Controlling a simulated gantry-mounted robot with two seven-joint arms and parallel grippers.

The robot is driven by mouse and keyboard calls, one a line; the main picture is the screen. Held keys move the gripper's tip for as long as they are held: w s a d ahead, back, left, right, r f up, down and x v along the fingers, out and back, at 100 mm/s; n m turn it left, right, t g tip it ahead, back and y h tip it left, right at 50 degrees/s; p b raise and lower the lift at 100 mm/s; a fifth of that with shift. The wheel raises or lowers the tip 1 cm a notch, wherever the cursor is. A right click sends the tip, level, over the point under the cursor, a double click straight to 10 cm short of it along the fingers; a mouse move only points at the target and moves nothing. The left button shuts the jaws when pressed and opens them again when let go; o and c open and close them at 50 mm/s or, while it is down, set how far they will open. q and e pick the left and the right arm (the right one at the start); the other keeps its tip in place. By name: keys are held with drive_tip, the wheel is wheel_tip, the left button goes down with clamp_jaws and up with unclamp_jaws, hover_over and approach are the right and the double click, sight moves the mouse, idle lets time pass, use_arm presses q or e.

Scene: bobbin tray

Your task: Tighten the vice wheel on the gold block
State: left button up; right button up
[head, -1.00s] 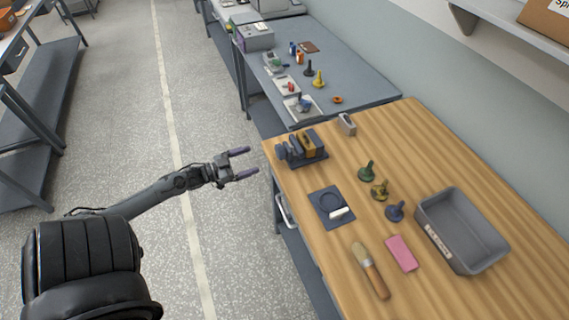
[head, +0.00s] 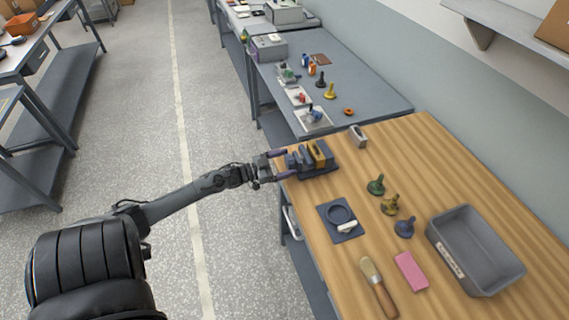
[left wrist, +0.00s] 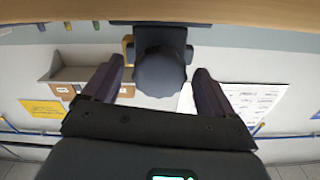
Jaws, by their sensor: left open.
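The vice wheel (head: 292,161) is on the left side, facing my arm. My left gripper (head: 281,165) is open at the table edge, with its purple fingers around the wheel's two sides. In the left wrist view the round dark wheel (left wrist: 160,75) lies between the open fingers, with a visible gap on each side. Whether either finger touches it is not clear. My right gripper is in neither view.
On the wooden table (head: 440,160) are a dark mat (head: 351,232) with a ring, a brush (head: 378,287), a pink block (head: 411,271), several small stamp-like pieces and a grey bin (head: 510,271). A small grey holder (head: 357,136) stands right of the vice.

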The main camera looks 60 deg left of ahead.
use_arm(q)
drive_tip(key=c, duration=1.1)
drive_tip(key=shift+o, duration=0.2)
drive_tip(key=shift+m, duration=0.3)
drive_tip(key=m, duration=0.3)
drive_tip(key=shift+w+m+p, duration=0.1)
drive_tip(key=shift+m+p, duration=0.2)
drive_tip(key=shift+p, duration=0.05)
drive_tip(key=m, duration=1.1)
drive_tip(key=shift+m+p, duration=0.3)
drive_tip(key=shift+p, duration=0.1)
drive_tip(key=shift+r+m, duration=0.1)
drive_tip(key=shift+m, duration=1.4)
